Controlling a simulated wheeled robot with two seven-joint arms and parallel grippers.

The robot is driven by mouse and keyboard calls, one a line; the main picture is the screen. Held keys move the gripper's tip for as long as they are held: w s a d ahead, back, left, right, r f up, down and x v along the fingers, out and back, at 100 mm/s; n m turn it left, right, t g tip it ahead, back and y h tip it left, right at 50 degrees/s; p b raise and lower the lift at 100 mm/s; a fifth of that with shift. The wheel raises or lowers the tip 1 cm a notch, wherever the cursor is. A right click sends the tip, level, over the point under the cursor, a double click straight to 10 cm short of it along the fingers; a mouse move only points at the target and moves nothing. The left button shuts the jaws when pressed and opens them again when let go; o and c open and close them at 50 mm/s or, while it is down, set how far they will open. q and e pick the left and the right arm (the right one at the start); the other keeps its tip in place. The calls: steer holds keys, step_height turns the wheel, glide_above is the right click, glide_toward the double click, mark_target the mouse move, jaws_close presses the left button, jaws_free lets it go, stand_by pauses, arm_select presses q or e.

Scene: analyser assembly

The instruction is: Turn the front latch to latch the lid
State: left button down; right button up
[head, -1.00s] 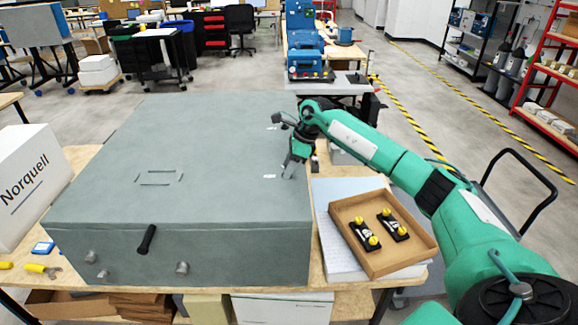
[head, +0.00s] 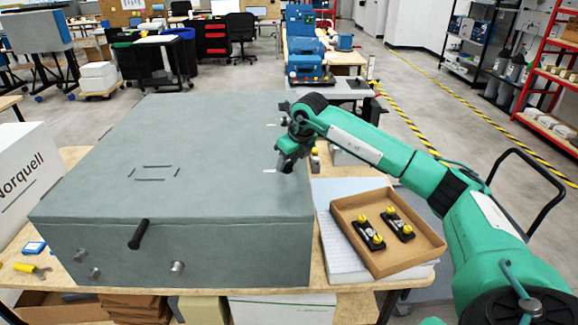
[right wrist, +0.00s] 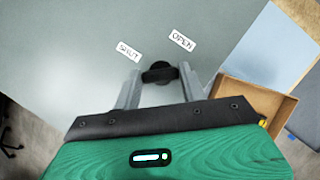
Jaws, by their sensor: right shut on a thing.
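The analyser is a large grey box (head: 180,200) with its lid lying flat, on a wooden table. The front latch, a small black knob with a bar (right wrist: 159,74), is on the lid near its right edge. White labels reading SHUT (right wrist: 129,51) and OPEN (right wrist: 182,40) are beside it in the right wrist view. My right gripper (right wrist: 160,80) is shut on the latch, one finger at each end of the bar. In the head view the right gripper (head: 288,164) hides the latch. My left gripper is out of view.
A cardboard tray (head: 432,244) with black and yellow parts lies right of the box, below my right arm. A black handle (head: 139,234) and metal knobs stick out of the box's front face. A white Norquell carton (head: 22,165) stands at the left.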

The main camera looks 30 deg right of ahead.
steer(key=m+h+b, duration=0.1)
steer(key=m, duration=0.1)
steer(key=m+h+b, duration=0.1)
steer(key=m+b, duration=0.1)
steer(key=m, duration=0.1)
steer(key=shift+a, duration=0.15)
steer(key=shift+m+g+h+b, duration=0.3)
steer(key=shift+m+h+b, duration=0.35)
steer(key=shift+m, duration=1.05)
steer(key=o, duration=1)
steer(key=shift+r, duration=0.1)
steer(key=shift+b+v, duration=1.25)
steer(key=shift+v, duration=5.6)
